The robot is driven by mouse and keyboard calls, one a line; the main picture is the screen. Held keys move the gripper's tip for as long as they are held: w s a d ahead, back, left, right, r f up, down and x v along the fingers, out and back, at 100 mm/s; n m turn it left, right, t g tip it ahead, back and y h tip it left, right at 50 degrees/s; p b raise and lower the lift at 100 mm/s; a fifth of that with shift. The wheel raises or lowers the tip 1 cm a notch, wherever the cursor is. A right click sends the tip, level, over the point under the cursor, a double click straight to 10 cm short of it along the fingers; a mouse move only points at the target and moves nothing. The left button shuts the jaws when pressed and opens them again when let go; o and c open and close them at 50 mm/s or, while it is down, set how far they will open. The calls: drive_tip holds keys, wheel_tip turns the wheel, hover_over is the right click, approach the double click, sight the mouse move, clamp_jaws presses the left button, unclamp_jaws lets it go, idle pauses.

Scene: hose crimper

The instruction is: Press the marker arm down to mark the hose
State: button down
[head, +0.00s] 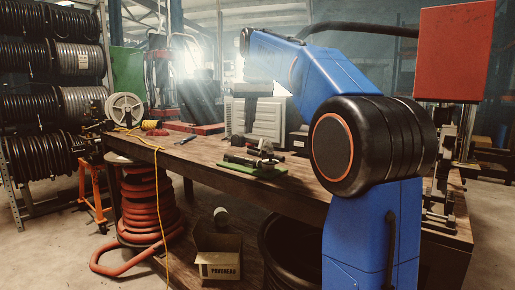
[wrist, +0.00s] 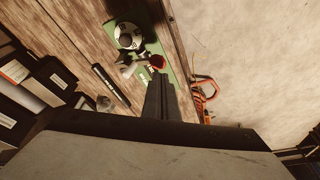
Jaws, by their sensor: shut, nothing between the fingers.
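My gripper (wrist: 157,82) is shut and empty in the wrist view, its dark fingers pointing at the workbench. Beyond the fingertips lies a green board (wrist: 169,65), near the bench edge. A round silver part (wrist: 129,36), a light metal fitting and a red knob (wrist: 157,61) are on it. In the head view, the green board (head: 262,173) carries small dark and silver parts. I cannot tell for certain which part is the marker arm or the hose to be marked, nor whether my fingers touch anything.
The wooden workbench (wrist: 95,45) holds a dark rod (wrist: 110,84) and several boxes beside the board. A red machine (head: 455,50) stands at the right in the head view. An orange hose coil (head: 150,203) and cardboard box (head: 217,262) are low down. Floor lies beyond the bench edge.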

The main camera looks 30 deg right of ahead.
wheel_tip(320, 180, up, 6)
idle(0.8)
idle(0.4)
drive_tip(key=s+a+f, duration=0.3)
drive_tip(key=s+f, duration=0.9)
drive_tip(key=f, duration=0.2)
drive_tip(key=s+a+f+n+t, duration=0.1)
drive_tip(key=s+a+f, duration=0.3)
drive_tip(key=s+f, duration=0.8)
drive_tip(key=s+a+f, duration=0.3)
drive_tip(key=s+f, duration=1)
drive_tip(key=f, duration=0.3)
drive_tip(key=shift+a+f+n, duration=0.2)
drive_tip(key=shift+f+n, duration=0.05)
drive_tip(key=shift+n, duration=0.05)
